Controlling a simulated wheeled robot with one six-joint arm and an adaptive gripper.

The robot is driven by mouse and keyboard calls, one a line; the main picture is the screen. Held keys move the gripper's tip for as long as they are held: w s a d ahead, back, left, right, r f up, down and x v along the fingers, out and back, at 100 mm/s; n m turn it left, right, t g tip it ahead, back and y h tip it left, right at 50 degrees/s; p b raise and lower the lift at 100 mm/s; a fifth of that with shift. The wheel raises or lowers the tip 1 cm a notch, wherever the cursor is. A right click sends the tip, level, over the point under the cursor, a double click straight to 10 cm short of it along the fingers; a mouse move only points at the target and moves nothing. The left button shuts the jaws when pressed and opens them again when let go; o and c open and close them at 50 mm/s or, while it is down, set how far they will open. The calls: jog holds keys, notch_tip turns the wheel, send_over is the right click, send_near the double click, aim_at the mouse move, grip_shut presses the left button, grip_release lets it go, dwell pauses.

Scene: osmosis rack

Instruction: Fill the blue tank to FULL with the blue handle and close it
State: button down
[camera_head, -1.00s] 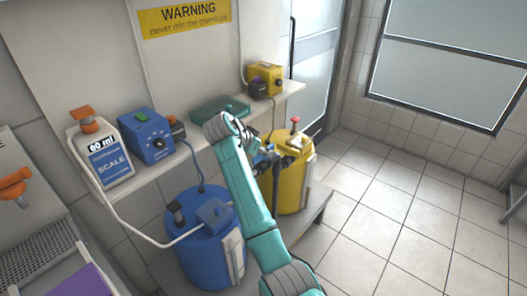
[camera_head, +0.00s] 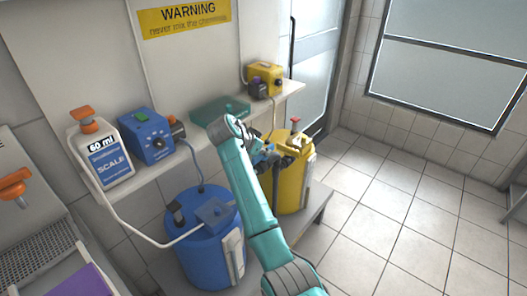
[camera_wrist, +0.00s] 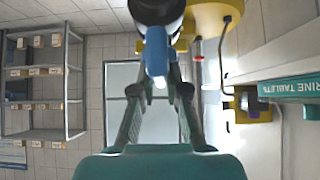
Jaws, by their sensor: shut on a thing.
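The blue tank (camera_head: 205,262) stands below the shelf, with a pale strip (camera_head: 233,258) on its right side, partly behind my arm. I cannot read a level on it. My gripper (camera_wrist: 157,75) is shut on a blue handle (camera_wrist: 156,50), which sits between the fingertips in the wrist view, below a dark round part (camera_wrist: 157,10). In the head view, my gripper is mostly hidden behind my arm, beside the yellow tank (camera_head: 294,188). Small blue parts (camera_head: 266,147) show there.
On the shelf stand a white SCALE bottle (camera_head: 108,163) with an orange cap, a blue box (camera_head: 146,138), a teal tray (camera_head: 220,110) and a yellow box (camera_head: 265,76). A pale hose (camera_head: 135,233) runs to the blue tank. The tiled floor (camera_head: 400,205) at right is clear.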

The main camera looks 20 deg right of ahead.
jog(key=m+g, duration=0.1)
jog(key=m, duration=0.1)
jog(key=m+g+h, duration=0.1)
jog(key=m+g, duration=0.1)
jog(key=shift+m+h, duration=0.3)
jog(key=shift+m+g, duration=1)
jog(key=shift+m, duration=0.2)
jog(key=shift+m+g, duration=0.7)
jog(key=shift+m, duration=0.2)
jog(key=c, duration=1.2)
grip_release()
jog(key=shift+r, duration=0.1)
notch_tip(320, 180, up, 10)
jog(key=shift+f, duration=0.1)
